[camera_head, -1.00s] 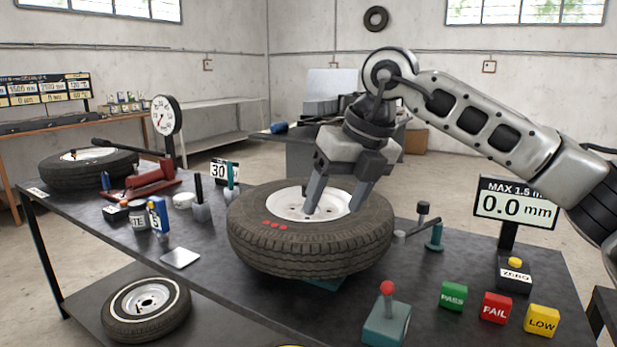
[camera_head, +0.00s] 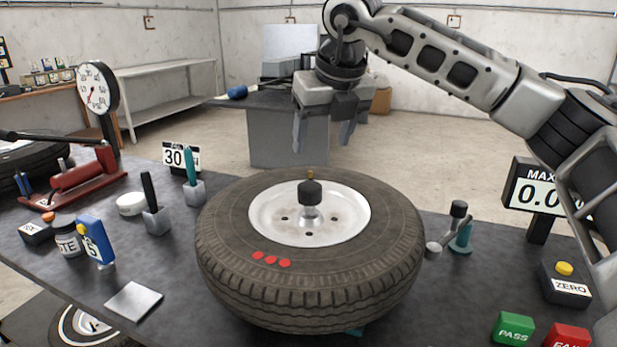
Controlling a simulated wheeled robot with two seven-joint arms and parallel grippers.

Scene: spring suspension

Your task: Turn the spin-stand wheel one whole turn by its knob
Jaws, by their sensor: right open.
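The spin-stand wheel (camera_head: 225,255) lies flat on the dark bench, a black tyre on a white rim with three red dots on its front-left sidewall. A dark knob-like cap (camera_head: 311,193) stands at the hub. A small brass-coloured tip (camera_head: 310,175) shows just above it; I cannot tell whether it is part of the cap or stands behind it. My right gripper (camera_head: 322,142) is open and empty, pointing down. It appears above the wheel's far edge, apart from the wheel and the cap. My left gripper is out of view.
A teal stand with a dark-topped arm (camera_head: 460,236) is right of the tyre. The gauge display (camera_head: 530,190), ZERO box (camera_head: 568,285) and PASS block (camera_head: 513,328) stand farther right. Pen holders (camera_head: 157,220), a blue tool (camera_head: 95,240) and a silver plate (camera_head: 134,301) are left.

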